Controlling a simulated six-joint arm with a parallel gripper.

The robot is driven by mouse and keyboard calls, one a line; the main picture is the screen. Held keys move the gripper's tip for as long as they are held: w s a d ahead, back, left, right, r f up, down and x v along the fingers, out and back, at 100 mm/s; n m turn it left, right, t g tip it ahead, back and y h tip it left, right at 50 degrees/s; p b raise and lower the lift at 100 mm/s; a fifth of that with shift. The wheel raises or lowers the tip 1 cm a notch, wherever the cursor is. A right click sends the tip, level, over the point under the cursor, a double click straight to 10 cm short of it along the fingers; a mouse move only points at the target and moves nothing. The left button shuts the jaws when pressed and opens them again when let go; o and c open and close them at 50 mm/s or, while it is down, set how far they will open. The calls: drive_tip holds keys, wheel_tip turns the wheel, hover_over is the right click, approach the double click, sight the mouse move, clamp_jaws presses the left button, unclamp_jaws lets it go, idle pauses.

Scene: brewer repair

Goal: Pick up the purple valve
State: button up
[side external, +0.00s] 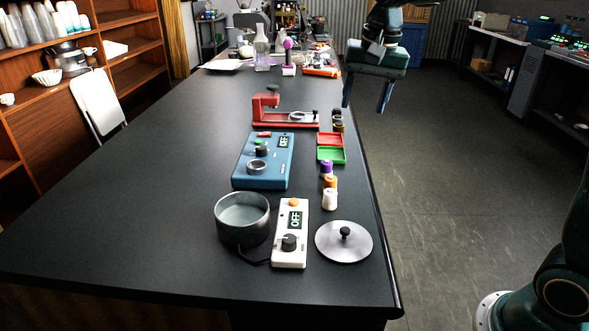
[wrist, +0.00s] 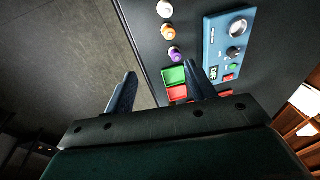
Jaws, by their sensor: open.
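The purple valve (side external: 326,169) is a small cylinder standing on the dark table, last in a row behind an orange valve (side external: 330,185) and a white valve (side external: 330,200). In the wrist view the purple valve (wrist: 175,54) shows beyond the fingertips, beside the green tray. My gripper (side external: 365,107) is open and empty, raised beyond the table's right edge. In the wrist view its two fingers (wrist: 163,80) are spread apart, with the green and red trays partly hidden behind the right finger.
A green tray (side external: 331,156) and a red tray (side external: 330,139) lie just behind the purple valve. A blue device (side external: 243,174) stands to its left. A red stand (side external: 270,124), a white controller (side external: 282,255), a pot (side external: 242,232) and a lid (side external: 344,250) are also on the table.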

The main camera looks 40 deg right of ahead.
drive_tip(key=w+d+f+m+g, duration=0.1)
drive_tip(key=w+d+f+m, duration=0.2)
drive_tip(key=w, duration=0.4)
drive_tip(key=m+g, duration=0.1)
drive_tip(key=m, duration=0.2)
hover_over(327, 162)
wheel_tip(327, 162, down, 6)
drive_tip(key=shift+f, duration=0.25)
drive_tip(key=shift+w+d, duration=0.1)
drive_tip(key=shift+f, duration=4.35)
drive_tip(key=shift+n, duration=0.3)
drive_tip(key=shift+f, duration=2.55)
drive_tip(key=shift+c, duration=0.2)
drive_tip(key=c, duration=1.1)
